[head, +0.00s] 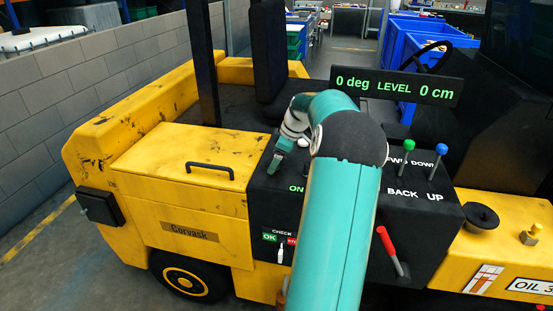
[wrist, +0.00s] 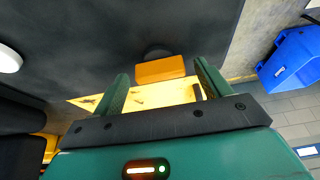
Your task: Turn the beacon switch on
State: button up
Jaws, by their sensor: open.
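My gripper (head: 278,160) is at the left end of the forklift's black control panel, above the green ON label (head: 296,189). In the wrist view its two green fingers (wrist: 161,69) are apart with nothing held. An orange block (wrist: 160,70) on a dark round base shows between the fingertips and seems to be the beacon switch's handle. I cannot tell whether the fingers touch it. In the head view my gripper and arm hide the switch, and its position cannot be told.
On the black panel (head: 420,222) stand a green-knobbed lever (head: 408,146), a blue-knobbed lever (head: 440,150) and a red lever (head: 388,245). A white round knob (wrist: 9,60) shows at the left of the wrist view. A yellow cover with a black handle (head: 210,168) lies left.

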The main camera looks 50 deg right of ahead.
jog(key=c, duration=1)
jog(key=shift+m, duration=0.3)
jog(key=m+h, duration=0.1)
jog(key=m, duration=0.3)
jog(key=m+h, duration=0.1)
jog(key=m, duration=0.1)
jog(key=shift+a+h, duration=0.25)
jog(key=shift+h, duration=0.05)
jog(key=m+h, duration=0.1)
jog(key=m, duration=0.4)
jog(key=shift+h, duration=0.4)
jog(key=shift+m, duration=0.3)
jog(key=o, duration=1)
jog(key=shift+g, duration=0.3)
